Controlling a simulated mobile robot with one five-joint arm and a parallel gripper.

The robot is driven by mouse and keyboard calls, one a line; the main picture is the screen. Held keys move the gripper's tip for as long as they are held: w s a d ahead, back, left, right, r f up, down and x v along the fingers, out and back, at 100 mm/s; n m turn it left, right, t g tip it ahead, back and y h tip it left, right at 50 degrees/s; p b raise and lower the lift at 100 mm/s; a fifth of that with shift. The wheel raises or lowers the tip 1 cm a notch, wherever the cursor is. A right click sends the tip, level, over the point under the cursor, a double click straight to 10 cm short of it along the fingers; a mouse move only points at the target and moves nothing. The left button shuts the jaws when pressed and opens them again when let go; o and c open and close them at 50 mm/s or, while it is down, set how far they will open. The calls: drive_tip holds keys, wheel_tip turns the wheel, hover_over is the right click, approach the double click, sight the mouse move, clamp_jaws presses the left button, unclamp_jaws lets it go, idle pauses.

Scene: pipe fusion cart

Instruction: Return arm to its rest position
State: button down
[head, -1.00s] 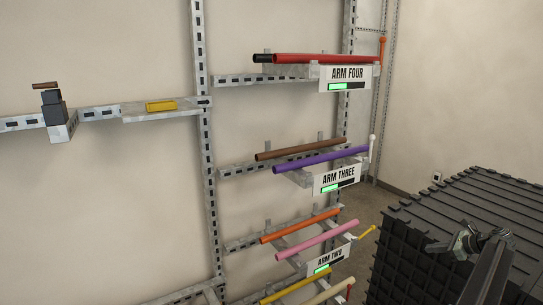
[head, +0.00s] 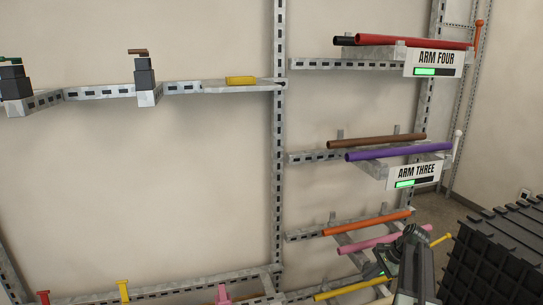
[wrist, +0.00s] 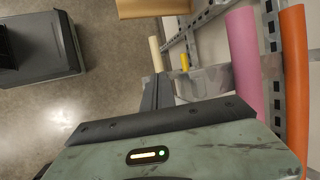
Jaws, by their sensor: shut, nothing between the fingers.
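My arm (head: 414,262) rises at the lower right of the head view, in front of the lower pipes and left of a black ribbed box. My gripper (wrist: 156,92) shows in the wrist view as dark narrow fingers beyond a worn green housing (wrist: 165,153). It is shut and empty. In the wrist view a pink pipe (wrist: 243,65) and an orange pipe (wrist: 293,75) lie to its right. I cannot tell how far they are from it. In the head view my arm hides the right part of the pink pipe and the label below it.
The wall rack holds the ARM FOUR (head: 436,60) and ARM THREE (head: 415,175) pipe holders. A yellow block (head: 241,80) lies on a left shelf. The black ribbed box (head: 500,255) stands at the right. Open floor (wrist: 70,100) shows in the wrist view's left.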

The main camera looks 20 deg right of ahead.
drive_tip(key=s+a+f+n+g+h+b, duration=0.1)
drive_tip(key=a+n, duration=0.4)
drive_tip(key=a, duration=0.8)
drive_tip(key=s+a+f+n+g+h+b, duration=0.1)
drive_tip(key=s+a+f+n+b, duration=0.2)
drive_tip(key=a, duration=1)
drive_tip(key=s+a+f+n+g+h+b, duration=0.1)
drive_tip(key=s+a+f+n+g+h, duration=0.1)
drive_tip(key=a+f+n, duration=0.3)
drive_tip(key=a+n, duration=0.4)
drive_tip(key=a, duration=0.3)
drive_tip(key=shift+s+a+f+b, duration=0.15)
drive_tip(key=shift+a+f+b, duration=0.1)
drive_tip(key=shift+a+b, duration=0.15)
